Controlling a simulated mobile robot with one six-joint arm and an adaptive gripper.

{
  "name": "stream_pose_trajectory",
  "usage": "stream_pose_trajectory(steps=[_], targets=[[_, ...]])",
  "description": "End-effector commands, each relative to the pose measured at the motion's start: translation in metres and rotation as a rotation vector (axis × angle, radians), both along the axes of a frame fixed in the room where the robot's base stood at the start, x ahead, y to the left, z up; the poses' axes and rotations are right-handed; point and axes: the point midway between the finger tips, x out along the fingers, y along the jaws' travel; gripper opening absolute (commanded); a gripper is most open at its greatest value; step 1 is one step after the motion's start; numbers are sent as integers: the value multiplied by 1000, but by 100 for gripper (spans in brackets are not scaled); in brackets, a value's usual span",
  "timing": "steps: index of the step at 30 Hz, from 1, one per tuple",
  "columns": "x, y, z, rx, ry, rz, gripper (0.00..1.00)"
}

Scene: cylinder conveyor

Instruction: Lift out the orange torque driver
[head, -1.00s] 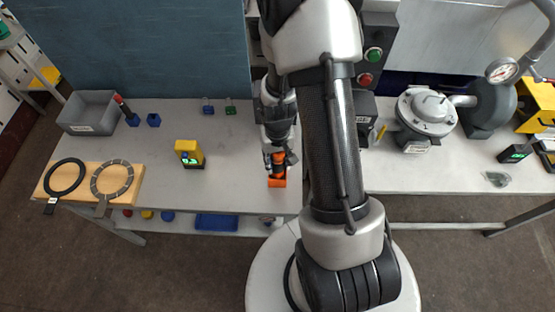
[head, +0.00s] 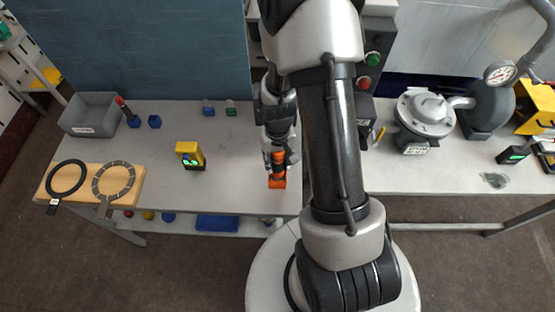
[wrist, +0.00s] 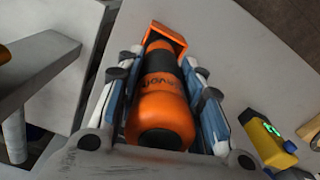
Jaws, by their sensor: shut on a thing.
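The orange torque driver (wrist: 161,108) lies lengthwise between the two fingers in the wrist view, its rounded end towards the camera. It has a dark band and dark lettering. An orange block-like piece (wrist: 167,37) shows at its far end; I cannot tell whether this is the driver's foot or a separate holder. My gripper (head: 278,160) is shut on the driver, with one finger along each side. In the head view the driver points down over the near edge area of the left bench (head: 235,175). Whether it touches the bench is unclear.
A yellow meter (head: 190,155) stands left of my gripper. A wooden board (head: 125,193) with two rings lies at the left edge, and a grey bin (head: 90,115) behind it. A pump (head: 425,115) stands on the right bench. The bench between meter and gripper is clear.

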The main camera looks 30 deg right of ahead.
Motion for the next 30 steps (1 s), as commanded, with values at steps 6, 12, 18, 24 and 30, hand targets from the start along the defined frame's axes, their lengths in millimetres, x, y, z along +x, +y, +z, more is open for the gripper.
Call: stream_pose_trajectory(steps=[6,12,18,24,30], targets=[[0,0,14,0,-1,0,6],[0,0,23,0,-1,0,6],[0,0,33,-1,-2,0,6],[1,0,43,-1,-2,0,6],[1,0,54,-1,-2,0,6]])
